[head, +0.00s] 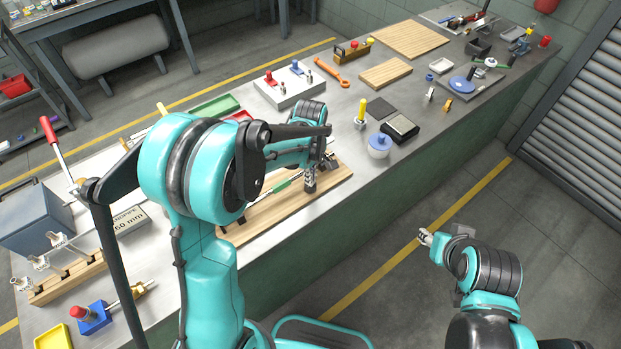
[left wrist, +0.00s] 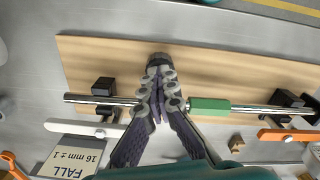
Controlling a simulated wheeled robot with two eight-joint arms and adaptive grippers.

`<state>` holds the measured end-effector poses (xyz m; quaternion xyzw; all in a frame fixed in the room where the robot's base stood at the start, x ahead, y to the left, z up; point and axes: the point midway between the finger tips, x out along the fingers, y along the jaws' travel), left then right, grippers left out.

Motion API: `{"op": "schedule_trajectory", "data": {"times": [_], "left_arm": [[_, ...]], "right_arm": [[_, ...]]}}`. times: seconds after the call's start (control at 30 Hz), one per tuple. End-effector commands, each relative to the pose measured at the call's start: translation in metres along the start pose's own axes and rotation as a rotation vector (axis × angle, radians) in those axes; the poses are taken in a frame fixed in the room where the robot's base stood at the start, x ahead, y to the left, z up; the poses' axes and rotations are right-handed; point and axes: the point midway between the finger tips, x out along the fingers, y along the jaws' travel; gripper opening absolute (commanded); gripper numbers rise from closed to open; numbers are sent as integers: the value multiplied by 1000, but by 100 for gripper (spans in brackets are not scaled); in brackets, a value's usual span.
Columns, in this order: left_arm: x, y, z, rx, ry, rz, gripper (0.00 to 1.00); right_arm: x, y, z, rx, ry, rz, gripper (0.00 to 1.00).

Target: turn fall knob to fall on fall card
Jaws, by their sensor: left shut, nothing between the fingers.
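In the left wrist view, a fall card (left wrist: 72,158) shows upside down at the lower left and reads "FALL 16 mm ± 1". A wooden board (left wrist: 110,57) carries a steel rod (left wrist: 85,98) with a green sleeve (left wrist: 209,104) and a black block (left wrist: 103,87) near the rod's left end. My left gripper (left wrist: 158,80) is shut and empty, over the rod and left of the sleeve. A dark round piece (left wrist: 160,58) shows just past its fingertips; I cannot tell whether it is the fall knob. My right gripper (head: 426,236) hangs off the bench; its jaws are unclear.
A white bar (left wrist: 75,127) and an orange bar (left wrist: 285,134) lie along the board's near side. On the bench, a yellow-topped post (head: 362,112), a blue-lidded pot (head: 379,146) and a black box (head: 399,128) stand beyond the board. The floor at right is clear.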

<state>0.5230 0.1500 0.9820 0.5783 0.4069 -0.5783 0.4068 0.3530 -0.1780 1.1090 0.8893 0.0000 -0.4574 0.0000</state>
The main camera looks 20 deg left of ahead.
Motion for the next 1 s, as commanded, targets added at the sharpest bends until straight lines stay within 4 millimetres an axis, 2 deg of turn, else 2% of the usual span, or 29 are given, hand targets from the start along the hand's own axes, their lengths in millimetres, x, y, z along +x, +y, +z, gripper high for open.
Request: {"op": "schedule_trajectory", "data": {"times": [0.13,0.2,0.23,0.57,1.0], "left_arm": [[-1,0,0,2,0,0,1],[-1,0,0,3,0,0,20],[-1,0,0,3,0,0,21],[-2,0,0,5,0,0,21],[-18,0,0,5,0,0,21]], "right_arm": [[-1,0,-1,0,0,0,40],[-1,0,-1,0,0,0,40],[-1,0,-1,0,0,0,40],[-1,0,-1,0,0,0,40],[-10,0,-8,0,0,0,40]]}}
